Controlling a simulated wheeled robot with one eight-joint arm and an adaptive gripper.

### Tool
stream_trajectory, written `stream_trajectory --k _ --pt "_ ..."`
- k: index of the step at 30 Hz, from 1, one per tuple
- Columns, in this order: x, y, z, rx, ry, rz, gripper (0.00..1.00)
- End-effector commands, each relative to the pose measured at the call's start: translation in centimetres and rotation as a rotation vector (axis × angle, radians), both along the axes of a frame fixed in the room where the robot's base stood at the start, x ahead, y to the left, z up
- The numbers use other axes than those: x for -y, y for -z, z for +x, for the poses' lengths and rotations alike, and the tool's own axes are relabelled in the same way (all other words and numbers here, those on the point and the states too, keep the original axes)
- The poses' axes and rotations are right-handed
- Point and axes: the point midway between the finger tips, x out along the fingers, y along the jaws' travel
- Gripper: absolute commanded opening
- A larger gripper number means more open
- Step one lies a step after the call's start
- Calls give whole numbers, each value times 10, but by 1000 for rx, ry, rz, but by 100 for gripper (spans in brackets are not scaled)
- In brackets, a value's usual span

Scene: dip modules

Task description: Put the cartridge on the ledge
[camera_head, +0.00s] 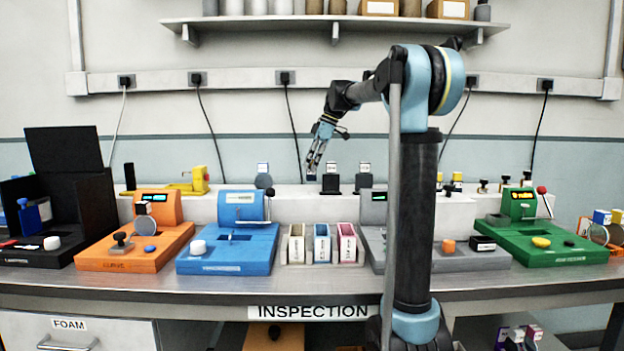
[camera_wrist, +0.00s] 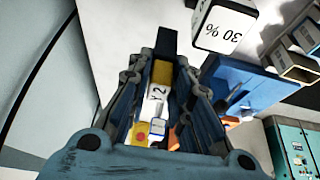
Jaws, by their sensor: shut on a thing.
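My gripper (camera_head: 313,166) is shut, low over the back of the bench, its fingers pointing down. In the wrist view the fingers (camera_wrist: 160,75) close around a yellow piece with a white label reading "Y 2" (camera_wrist: 156,100), which looks like the cartridge. A yellow part with a red dot shows nearer the palm; I cannot tell whether it belongs to the same piece. The white ledge (camera_head: 300,203) runs along the back of the bench, below and around the gripper.
A black block (camera_head: 330,184) stands on the ledge just right of the fingertips. A rack of three labelled cartridges (camera_head: 321,246) sits in front. Blue (camera_head: 228,250), orange (camera_head: 135,250) and green (camera_head: 545,245) machines stand on the bench. A "30 %" cube (camera_wrist: 224,27) shows in the wrist view.

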Motion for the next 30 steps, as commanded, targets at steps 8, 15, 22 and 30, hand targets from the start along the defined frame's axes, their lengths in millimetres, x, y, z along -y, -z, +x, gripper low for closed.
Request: stream_trajectory --k 8,15,22,30 --pt "-2 23 0 0 -2 0 0" --pt "-2 45 -1 0 -2 0 0" --pt "-2 45 0 0 -2 0 0" --pt "-2 45 0 0 -2 0 40"
